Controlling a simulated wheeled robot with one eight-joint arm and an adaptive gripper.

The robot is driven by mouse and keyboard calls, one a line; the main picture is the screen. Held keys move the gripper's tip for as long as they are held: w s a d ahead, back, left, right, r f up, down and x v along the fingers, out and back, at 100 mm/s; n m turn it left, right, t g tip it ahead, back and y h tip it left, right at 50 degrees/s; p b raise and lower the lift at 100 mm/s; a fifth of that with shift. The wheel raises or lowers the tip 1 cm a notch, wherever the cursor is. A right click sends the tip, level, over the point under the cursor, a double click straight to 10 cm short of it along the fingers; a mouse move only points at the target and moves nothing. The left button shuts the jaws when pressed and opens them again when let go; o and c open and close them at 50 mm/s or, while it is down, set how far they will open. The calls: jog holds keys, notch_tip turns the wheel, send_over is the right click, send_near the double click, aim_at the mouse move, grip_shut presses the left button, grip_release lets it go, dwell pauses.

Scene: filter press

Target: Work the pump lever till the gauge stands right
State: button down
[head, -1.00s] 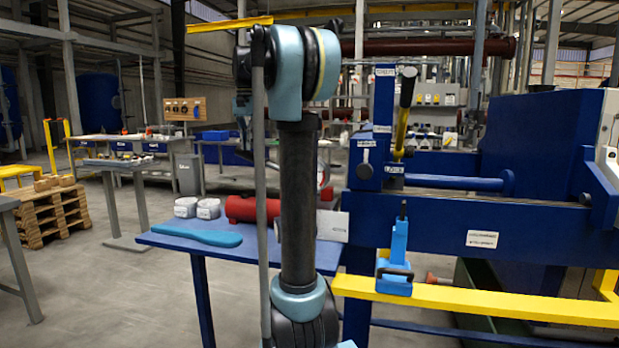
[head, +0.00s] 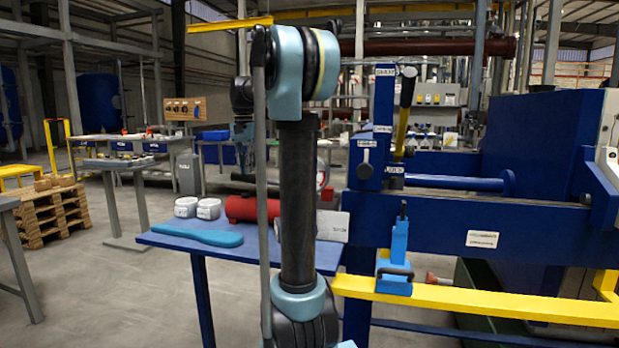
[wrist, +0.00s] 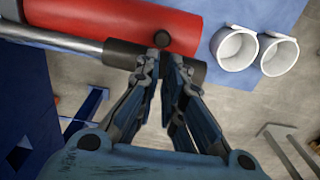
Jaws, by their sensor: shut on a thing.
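The pump's red cylinder (head: 246,209) lies on a blue side table, partly hidden by my arm. In the wrist view, the red cylinder (wrist: 165,25) lies beside the pump lever, a metal rod (wrist: 60,38) with a black grip (wrist: 196,70) at its end. My gripper (wrist: 167,58) is shut on this black grip. In the head view, the dark end of the lever (head: 240,179) shows left of my arm, above the red cylinder. My gripper is small and partly hidden there. I cannot make out the gauge or its reading in either view.
Two white cups (head: 197,208) and a teal flat object (head: 197,234) lie on the blue table (head: 160,240), left of the red cylinder. The blue press frame (head: 450,222) with a yellow rail (head: 480,303) stands right.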

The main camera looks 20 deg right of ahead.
notch_tip(320, 180, up, 10)
jog(key=d, duration=0.1)
jog(key=shift+s+f, duration=0.2)
jog(key=shift+s, duration=0.2)
jog(key=shift+d, duration=0.1)
dwell(1.6)
dwell(2.0)
jog(key=f, duration=0.6)
jog(key=a+f, duration=0.1)
jog(key=f, duration=0.3)
jog(key=shift+w+a+f, duration=0.1)
jog(key=shift+w, duration=0.3)
notch_tip(320, 180, up, 10)
jog(key=d, duration=0.1)
jog(key=shift+s, duration=0.45)
